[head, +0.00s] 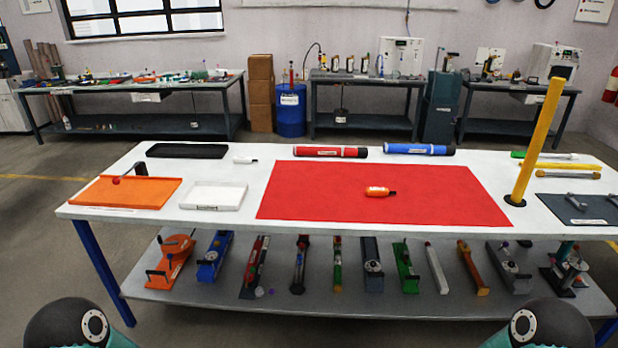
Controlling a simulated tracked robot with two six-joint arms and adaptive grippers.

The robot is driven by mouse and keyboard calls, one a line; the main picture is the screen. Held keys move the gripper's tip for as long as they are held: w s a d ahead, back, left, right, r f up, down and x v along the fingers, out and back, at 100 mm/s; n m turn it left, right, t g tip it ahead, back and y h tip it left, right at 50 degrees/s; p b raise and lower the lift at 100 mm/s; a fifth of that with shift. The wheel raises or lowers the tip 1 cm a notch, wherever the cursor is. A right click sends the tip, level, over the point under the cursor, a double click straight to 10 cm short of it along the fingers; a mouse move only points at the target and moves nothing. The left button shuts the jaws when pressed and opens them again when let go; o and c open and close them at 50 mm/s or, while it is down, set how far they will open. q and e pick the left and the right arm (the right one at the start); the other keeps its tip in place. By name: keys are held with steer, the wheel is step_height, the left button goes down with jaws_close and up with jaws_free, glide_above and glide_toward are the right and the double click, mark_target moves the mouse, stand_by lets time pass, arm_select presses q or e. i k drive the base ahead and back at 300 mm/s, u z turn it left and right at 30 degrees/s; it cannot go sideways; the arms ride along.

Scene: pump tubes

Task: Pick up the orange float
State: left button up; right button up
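The orange float (376,191) is a small rounded piece with a dark end at its right. It lies on the red mat (300,205) on the white table, a little right of the mat's middle. Nothing covers it. Rounded dark and teal parts of my own arms show at the bottom left and bottom right corners. Neither gripper shows in the head view.
Red (318,151) and blue (419,149) tubes lie behind the mat. A yellow post (537,140) stands upright at its right. An orange tray (120,192), a white tray (213,196) and a black tray (187,150) lie left. The mat around the float is clear.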

mark_target(370, 191)
steer(key=u, duration=0.05)
steer(key=i, duration=0.95)
steer(key=z, duration=0.05)
